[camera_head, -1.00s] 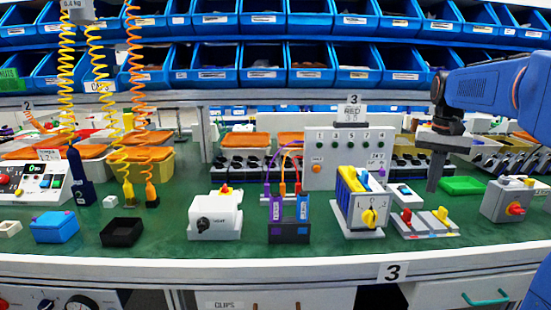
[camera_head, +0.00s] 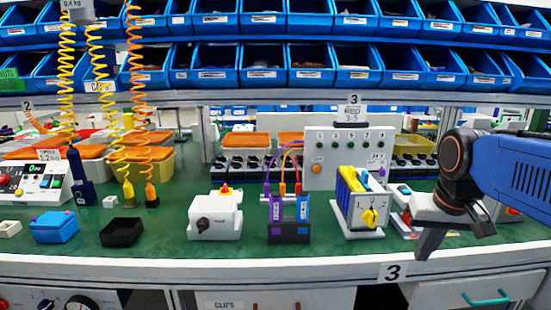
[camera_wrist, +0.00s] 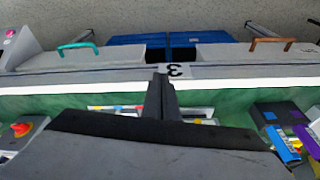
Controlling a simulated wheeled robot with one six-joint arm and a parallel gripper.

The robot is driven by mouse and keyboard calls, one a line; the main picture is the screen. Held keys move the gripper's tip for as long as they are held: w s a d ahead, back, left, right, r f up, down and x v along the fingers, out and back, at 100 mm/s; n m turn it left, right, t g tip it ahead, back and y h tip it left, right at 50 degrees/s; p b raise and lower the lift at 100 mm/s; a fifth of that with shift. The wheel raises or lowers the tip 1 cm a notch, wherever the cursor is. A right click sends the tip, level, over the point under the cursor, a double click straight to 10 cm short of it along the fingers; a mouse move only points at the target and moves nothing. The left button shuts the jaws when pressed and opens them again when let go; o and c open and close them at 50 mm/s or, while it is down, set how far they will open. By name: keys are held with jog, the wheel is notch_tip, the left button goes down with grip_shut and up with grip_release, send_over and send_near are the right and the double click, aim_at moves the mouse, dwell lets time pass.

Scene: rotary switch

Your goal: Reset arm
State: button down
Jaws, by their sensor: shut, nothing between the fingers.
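My gripper (camera_head: 424,247) is shut and empty, pointing down over the bench's front edge, right of the grey switch box with a yellow knob (camera_head: 370,217). In the wrist view my shut fingers (camera_wrist: 160,88) lie in front of the number 3 label (camera_wrist: 178,70) on the bench edge. A white switch box with a black knob (camera_head: 215,218) stands further left, apart from the gripper. A grey box with a red knob (camera_head: 513,212) is mostly hidden behind my arm in the head view. Its red knob also shows in the wrist view (camera_wrist: 21,129).
A low base with red and yellow knobs (camera_head: 407,216) is partly behind my gripper. A holder with purple and blue modules (camera_head: 289,217) stands mid-bench. A black tray (camera_head: 121,232) and a blue box (camera_head: 54,227) stand left. Blue bins (camera_head: 262,70) fill the shelves behind.

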jog(key=s+a+f+n+t, duration=0.1)
jog(key=s+a+f+n, duration=0.1)
jog(key=s+f, duration=0.7)
jog(key=shift+s+a+t, duration=0.4)
jog(key=shift+s+a, duration=0.15)
jog(key=shift+a, duration=0.1)
